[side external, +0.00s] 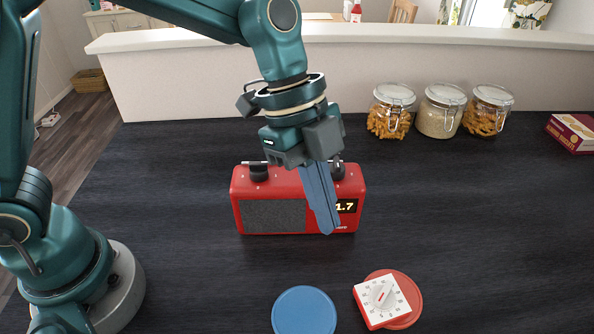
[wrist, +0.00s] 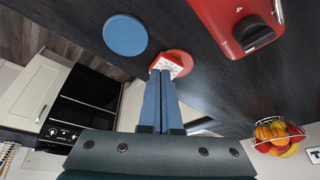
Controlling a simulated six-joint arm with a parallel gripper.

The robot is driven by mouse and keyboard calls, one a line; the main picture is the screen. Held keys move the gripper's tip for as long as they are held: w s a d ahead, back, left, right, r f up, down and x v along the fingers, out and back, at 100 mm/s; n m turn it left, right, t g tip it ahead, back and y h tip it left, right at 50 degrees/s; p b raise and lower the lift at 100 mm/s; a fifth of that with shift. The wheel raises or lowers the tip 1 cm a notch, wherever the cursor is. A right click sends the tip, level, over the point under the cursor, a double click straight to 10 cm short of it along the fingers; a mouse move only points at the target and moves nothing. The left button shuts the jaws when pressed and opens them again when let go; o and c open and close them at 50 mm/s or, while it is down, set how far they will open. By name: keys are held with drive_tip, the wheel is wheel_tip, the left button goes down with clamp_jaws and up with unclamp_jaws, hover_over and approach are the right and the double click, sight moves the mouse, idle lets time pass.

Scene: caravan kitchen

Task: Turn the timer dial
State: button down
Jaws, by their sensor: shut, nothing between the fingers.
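The timer (side external: 382,301) is a small white-faced, red-sided square block with a grey-white dial (side external: 381,294) in its middle. It lies tilted partly over a red round disc (side external: 415,294) at the front of the counter. In the wrist view the timer (wrist: 171,66) shows just beyond my fingertips, which hide part of its face. My gripper (side external: 330,232) has its blue fingers together with nothing between them. It points down in front of the red radio, above and to the left of the timer and apart from it.
A red radio (side external: 272,216) with black knobs stands behind my fingers. A blue disc (side external: 304,312) lies left of the timer. Several glass jars (side external: 440,112) and a red box (side external: 572,133) stand at the back right. The dark counter (side external: 480,220) is clear on the right.

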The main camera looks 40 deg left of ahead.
sight(385, 291)
drive_tip(key=c, duration=1.2)
unclamp_jaws()
drive_tip(key=shift+a+r, duration=0.15)
drive_tip(key=shift+r, duration=0.2)
drive_tip(key=o, duration=0.5)
drive_tip(key=shift+w+r+n, duration=0.1)
drive_tip(key=shift+w+n, duration=0.2)
drive_tip(key=shift+w, duration=0.15)
drive_tip(key=shift+o, duration=1.4)
drive_tip(key=shift+n+t, duration=0.6)
drive_tip(key=shift+n, duration=0.3)
drive_tip(key=d, duration=0.1)
drive_tip(key=w+d+f, duration=0.1)
drive_tip(key=d+f, duration=0.1)
drive_tip(key=d, duration=0.1)
drive_tip(key=shift+w, duration=0.2)
drive_tip(key=d+f, duration=0.1)
drive_tip(key=s+d+f, duration=0.1)
drive_tip(key=d+f, duration=0.1)
drive_tip(key=shift+s+d, duration=0.4)
drive_tip(key=x, duration=0.3)
drive_tip(key=shift+f, duration=0.1)
drive_tip(key=shift+d+f, duration=0.3)
drive_tip(key=shift+f, duration=0.3)
drive_tip(key=shift+m, duration=0.3)
clamp_jaws()
